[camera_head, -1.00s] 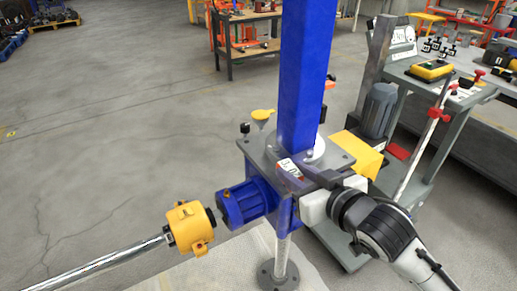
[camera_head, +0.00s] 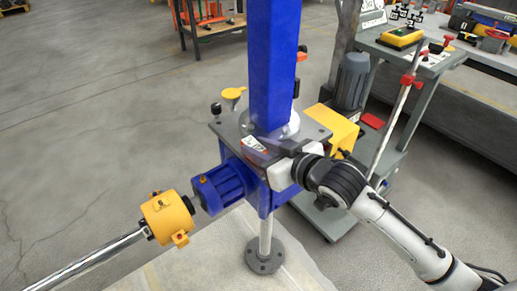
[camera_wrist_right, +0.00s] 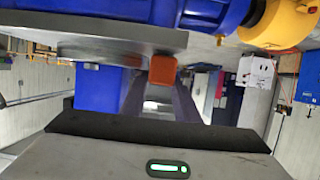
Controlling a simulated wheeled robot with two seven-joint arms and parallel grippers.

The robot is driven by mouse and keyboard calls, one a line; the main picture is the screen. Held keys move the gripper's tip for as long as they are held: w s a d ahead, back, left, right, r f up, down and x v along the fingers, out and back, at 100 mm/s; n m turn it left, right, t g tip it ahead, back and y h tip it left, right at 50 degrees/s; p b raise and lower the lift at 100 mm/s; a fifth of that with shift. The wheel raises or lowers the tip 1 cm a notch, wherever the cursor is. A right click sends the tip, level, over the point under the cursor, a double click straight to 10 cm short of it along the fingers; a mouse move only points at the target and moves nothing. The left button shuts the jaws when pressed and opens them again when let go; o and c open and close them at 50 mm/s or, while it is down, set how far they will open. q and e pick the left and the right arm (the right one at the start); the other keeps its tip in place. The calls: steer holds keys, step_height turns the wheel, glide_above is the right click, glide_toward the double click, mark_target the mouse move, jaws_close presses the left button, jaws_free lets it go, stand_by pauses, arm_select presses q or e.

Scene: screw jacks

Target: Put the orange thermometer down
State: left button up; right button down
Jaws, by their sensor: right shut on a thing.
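The orange thermometer (camera_wrist_right: 161,92) shows in the right wrist view as a small orange block between the two dark fingers of my right gripper (camera_wrist_right: 160,99). The gripper is shut on it. In the head view my right gripper (camera_head: 262,154) is at the near edge of the grey top plate (camera_head: 308,131) of the blue screw jack, beside a small white label (camera_head: 254,143). The thermometer is hidden or too small to make out there. I cannot tell whether it touches the plate. My left gripper is not in view.
A blue column (camera_head: 273,70) rises from the plate. A blue motor (camera_head: 222,187) and a yellow coupling (camera_head: 167,217) with a long shaft extend left. A yellow box (camera_head: 331,128) sits behind the plate. A grey trolley (camera_head: 425,65) stands at the right. Open floor lies left.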

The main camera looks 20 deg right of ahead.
steer(key=shift+f, duration=0.15)
steer(key=c, duration=1.4)
jaws_free()
steer(key=shift+f, duration=0.1)
steer(key=shift+o, duration=0.2)
steer(key=v, duration=1.2)
steer(key=s+f+m+g+h, duration=0.1)
steer(key=s+f, duration=0.1)
steer(key=f, duration=0.7)
steer(key=s+f+m+g+h, duration=0.1)
steer(key=s+f, duration=0.2)
steer(key=f, duration=0.6)
steer(key=s+a+f+g, duration=0.2)
steer(key=s+a+f, duration=0.1)
steer(key=s+f, duration=0.8)
step_height(320, 180, down, 3)
steer(key=shift+r+g, duration=0.1)
steer(key=shift+g, duration=0.2)
steer(key=shift+w, duration=0.1)
